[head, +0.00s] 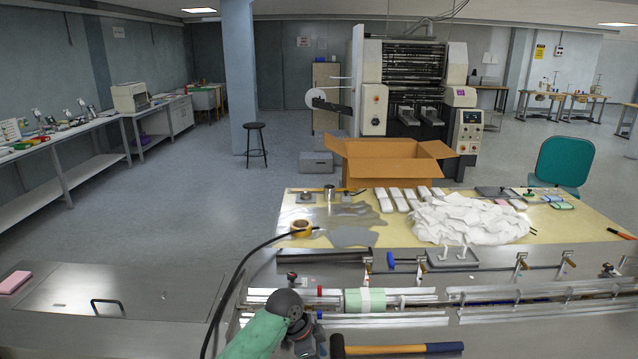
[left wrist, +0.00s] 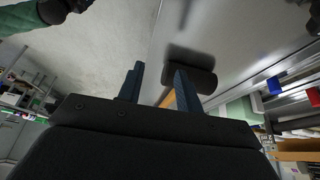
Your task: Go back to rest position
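My left gripper (left wrist: 158,82) shows only in the left wrist view. Its two dark blue fingers are apart, with nothing between their tips. Beyond them lies a hammer: its dark head (left wrist: 190,70) is past the right fingertip, and part of its orange handle shows behind the fingers. In the head view the hammer (head: 395,349) lies at the bottom edge, with a blue and orange handle. Neither gripper shows in the head view. My right gripper is in no view.
A light green block (head: 365,300) sits on the machine's rail. Behind are a yellow table (head: 590,225) with white wrappers (head: 470,218) and an open cardboard box (head: 390,165). The left metal top (head: 150,285) is mostly clear.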

